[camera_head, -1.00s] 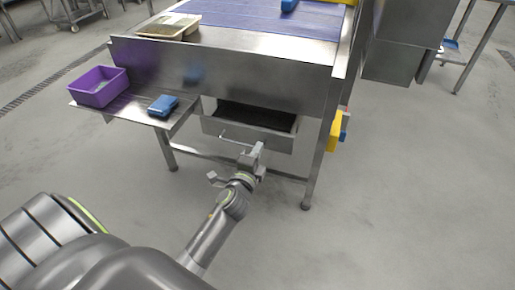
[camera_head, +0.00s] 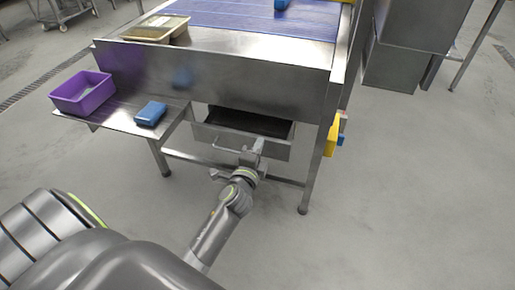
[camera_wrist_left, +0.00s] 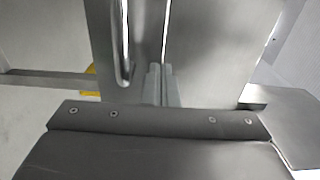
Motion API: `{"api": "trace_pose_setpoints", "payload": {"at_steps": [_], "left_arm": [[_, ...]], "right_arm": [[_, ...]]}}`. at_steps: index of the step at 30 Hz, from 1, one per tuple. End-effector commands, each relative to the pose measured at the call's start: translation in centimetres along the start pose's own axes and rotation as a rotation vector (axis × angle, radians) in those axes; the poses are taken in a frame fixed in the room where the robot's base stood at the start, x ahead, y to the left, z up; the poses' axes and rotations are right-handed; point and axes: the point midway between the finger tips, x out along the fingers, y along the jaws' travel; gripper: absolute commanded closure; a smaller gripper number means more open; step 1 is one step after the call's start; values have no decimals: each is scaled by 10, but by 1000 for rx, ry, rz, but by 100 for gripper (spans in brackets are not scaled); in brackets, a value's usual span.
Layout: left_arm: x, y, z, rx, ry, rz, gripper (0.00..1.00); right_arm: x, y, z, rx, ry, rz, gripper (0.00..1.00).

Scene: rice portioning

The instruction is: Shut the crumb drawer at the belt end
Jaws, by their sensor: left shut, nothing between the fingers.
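The crumb drawer (camera_head: 272,149) is a metal drawer under the end of the belt machine. It stands partly open, with its dark interior showing above the front panel. Its bar handle (camera_head: 229,149) is on the front, left of my gripper. My left gripper (camera_head: 257,147) is shut and empty, with its fingertips at the drawer's front. In the left wrist view the shut fingers (camera_wrist_left: 161,86) point at the metal drawer front (camera_wrist_left: 205,55), with the handle (camera_wrist_left: 124,45) to their left. I cannot tell whether they touch it. My right gripper is not in view.
A side shelf (camera_head: 117,118) at the left carries a purple bin (camera_head: 82,94) and a blue block (camera_head: 151,113). A tray (camera_head: 157,29) sits by the purple belt (camera_head: 262,17). A machine leg (camera_head: 309,183) stands right of the drawer. The floor in front is clear.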

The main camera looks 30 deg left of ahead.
Motion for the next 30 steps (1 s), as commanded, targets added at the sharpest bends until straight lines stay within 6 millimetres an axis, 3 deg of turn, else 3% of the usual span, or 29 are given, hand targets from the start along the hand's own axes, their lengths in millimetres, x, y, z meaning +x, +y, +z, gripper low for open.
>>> {"api": "trace_pose_setpoints", "payload": {"at_steps": [6,12,18,30], "left_arm": [[48,1,0,2,1,-4,100],[80,1,0,1,1,-2,100],[91,-1,0,1,-1,-1,100],[93,-5,1,2,0,-7,100]], "right_arm": [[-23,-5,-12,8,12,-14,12],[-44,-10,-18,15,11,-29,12],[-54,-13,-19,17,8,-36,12],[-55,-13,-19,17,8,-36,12]]}}
